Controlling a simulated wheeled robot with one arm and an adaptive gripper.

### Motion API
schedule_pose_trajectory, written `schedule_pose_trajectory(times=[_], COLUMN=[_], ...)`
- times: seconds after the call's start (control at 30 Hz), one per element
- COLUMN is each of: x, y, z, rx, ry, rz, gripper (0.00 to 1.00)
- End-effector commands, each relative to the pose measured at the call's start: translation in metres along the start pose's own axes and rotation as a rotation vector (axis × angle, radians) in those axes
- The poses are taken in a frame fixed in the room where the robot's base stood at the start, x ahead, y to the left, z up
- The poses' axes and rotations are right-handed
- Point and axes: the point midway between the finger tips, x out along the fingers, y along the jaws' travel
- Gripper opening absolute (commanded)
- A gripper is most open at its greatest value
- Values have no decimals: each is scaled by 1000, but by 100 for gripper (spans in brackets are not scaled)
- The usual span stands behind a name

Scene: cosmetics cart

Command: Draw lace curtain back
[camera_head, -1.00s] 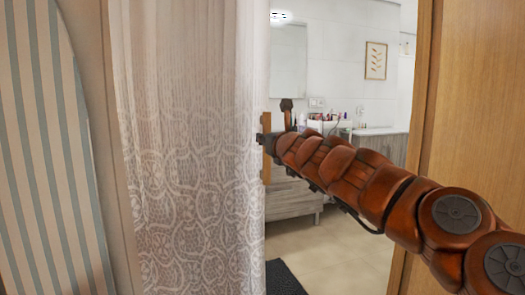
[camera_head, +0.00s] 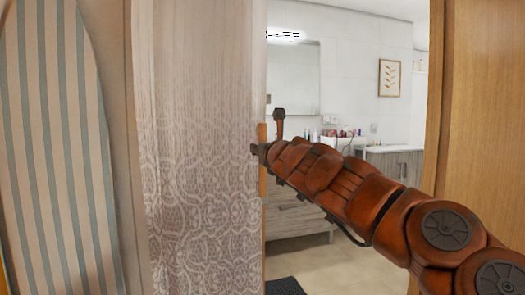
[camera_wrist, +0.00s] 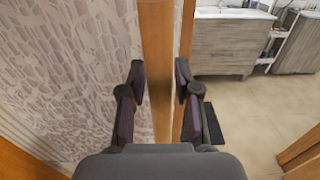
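The lace curtain (camera_head: 203,150) hangs straight down in the left middle of the head view, pale above with a white lace pattern below. It covers the left part of the doorway. My gripper (camera_head: 256,150) is at the curtain's right edge, at mid height. In the wrist view, my gripper (camera_wrist: 158,84) is open, its two fingers apart. An upright wooden strip (camera_wrist: 157,45) shows between the fingers. The lace curtain (camera_wrist: 65,70) is to the left of the left finger; I cannot tell whether they touch.
A striped panel (camera_head: 50,150) stands at the left. A wooden door frame (camera_head: 438,110) bounds the right side. Beyond is a bathroom with a grey cabinet (camera_head: 292,218), a mirror, a framed picture (camera_head: 389,78) and a dark mat (camera_head: 285,286). Tiled floor between is clear.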

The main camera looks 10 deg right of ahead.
Motion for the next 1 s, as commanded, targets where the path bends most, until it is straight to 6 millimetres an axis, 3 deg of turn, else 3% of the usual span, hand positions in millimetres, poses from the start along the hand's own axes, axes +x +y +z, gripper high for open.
schedule_pose_trajectory(times=[0.13,0.53,1.0], x=[0,-4,-54], y=[0,-1,0], z=[-1,-2,-1], rx=[1,1,1], ry=[1,3,2], rz=[0,-1,3], gripper=[49,49,49])
